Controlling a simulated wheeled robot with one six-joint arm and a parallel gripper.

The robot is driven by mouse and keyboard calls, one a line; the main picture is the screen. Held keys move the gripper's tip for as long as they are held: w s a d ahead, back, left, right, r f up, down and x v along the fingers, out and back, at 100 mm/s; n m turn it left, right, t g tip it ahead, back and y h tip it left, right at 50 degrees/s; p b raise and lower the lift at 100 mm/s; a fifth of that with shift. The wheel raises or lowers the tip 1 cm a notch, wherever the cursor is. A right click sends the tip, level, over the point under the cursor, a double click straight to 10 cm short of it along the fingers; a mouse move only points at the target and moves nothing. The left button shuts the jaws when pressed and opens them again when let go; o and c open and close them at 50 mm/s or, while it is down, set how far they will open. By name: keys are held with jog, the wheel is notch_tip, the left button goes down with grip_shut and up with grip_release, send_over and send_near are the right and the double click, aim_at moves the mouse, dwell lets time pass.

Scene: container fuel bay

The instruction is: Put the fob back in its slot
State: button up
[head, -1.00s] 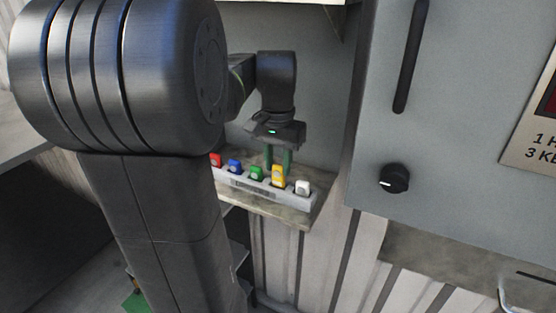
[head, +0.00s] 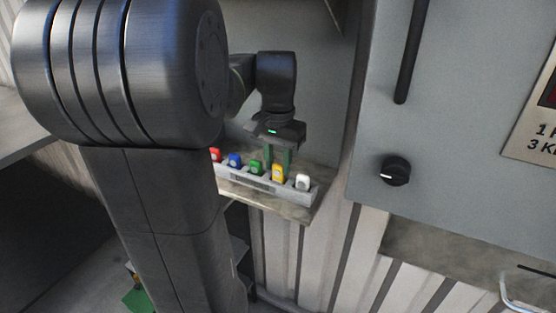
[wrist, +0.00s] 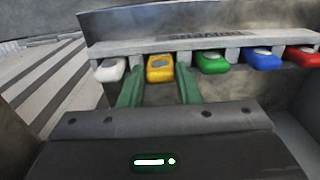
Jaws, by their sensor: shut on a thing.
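The yellow fob (head: 278,174) is between the green fingers of my gripper (head: 278,162), which is shut on it. In the wrist view the yellow fob (wrist: 160,69) shows between the two fingertips (wrist: 158,80), at a gap in the pale grey rack (wrist: 145,47) between the white and green fobs. The rack also shows in the head view (head: 250,184). The fob's lower end is hidden, so I cannot tell how deep it sits.
The white fob (head: 303,182), green fob (head: 256,167), blue fob (head: 235,160) and red fob (head: 215,155) stand in the rack close beside my gripper. The rack is on a small shelf (head: 290,211). A grey cabinet with a black knob (head: 395,170) is at right.

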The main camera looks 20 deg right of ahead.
jog(key=shift+f, duration=0.45)
jog(key=o, duration=1)
jog(key=shift+r, duration=0.15)
notch_tip(320, 180, up, 7)
jog(key=shift+r, duration=0.15)
jog(key=shift+f, duration=3.25)
